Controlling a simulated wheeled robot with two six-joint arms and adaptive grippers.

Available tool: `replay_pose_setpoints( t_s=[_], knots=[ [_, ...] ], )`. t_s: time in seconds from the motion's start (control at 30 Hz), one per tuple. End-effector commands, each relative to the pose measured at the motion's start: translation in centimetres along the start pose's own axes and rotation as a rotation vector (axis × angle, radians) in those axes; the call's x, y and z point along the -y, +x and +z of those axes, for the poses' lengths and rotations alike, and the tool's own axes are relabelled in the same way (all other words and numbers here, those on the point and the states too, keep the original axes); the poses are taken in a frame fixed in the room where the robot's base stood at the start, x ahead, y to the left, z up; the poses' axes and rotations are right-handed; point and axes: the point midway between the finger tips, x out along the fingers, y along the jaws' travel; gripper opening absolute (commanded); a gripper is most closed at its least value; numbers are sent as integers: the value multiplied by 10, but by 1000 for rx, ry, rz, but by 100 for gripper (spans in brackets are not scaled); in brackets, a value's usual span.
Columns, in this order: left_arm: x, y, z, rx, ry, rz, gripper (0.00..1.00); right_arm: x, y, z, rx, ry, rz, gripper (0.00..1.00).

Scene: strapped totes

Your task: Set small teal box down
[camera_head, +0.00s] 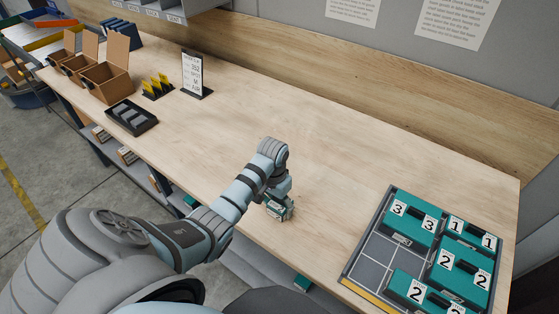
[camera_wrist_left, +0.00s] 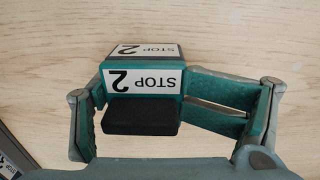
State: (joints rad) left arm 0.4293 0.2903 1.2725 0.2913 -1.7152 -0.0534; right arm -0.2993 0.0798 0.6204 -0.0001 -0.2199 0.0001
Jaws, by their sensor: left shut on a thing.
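The small teal box (camera_wrist_left: 145,88) carries white "STOP 2" labels and a black block on its side in the left wrist view. My left gripper (camera_wrist_left: 170,110) is shut on it, one finger on each side. In the head view the left gripper (camera_head: 281,203) points down over the bench near its front edge, and a small part of the teal box (camera_head: 276,210) shows at the fingers. I cannot tell whether the box touches the bench top. My right gripper is out of view.
A gridded tray (camera_head: 367,262) at the right holds several larger teal boxes numbered 1, 2 and 3; its left cells are bare. The wooden bench (camera_head: 330,150) is clear around the gripper. A black tray (camera_head: 131,117), sign (camera_head: 193,73) and cardboard boxes (camera_head: 110,77) stand left.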

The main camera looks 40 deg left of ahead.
Motion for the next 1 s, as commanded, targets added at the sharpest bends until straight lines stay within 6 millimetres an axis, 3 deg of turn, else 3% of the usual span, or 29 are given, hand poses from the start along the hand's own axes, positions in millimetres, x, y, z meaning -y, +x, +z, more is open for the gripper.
replay_pose_setpoints(
  t_s=[0.23,0.27,0.43,1.0],
  knots=[
    [0,1,0,0,0,0,34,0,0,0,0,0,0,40],
    [0,2,0,0,0,0,71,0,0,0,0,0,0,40],
    [0,1,0,0,1,0,98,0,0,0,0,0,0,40],
    [0,1,0,0,1,0,98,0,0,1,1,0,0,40]
  ],
)
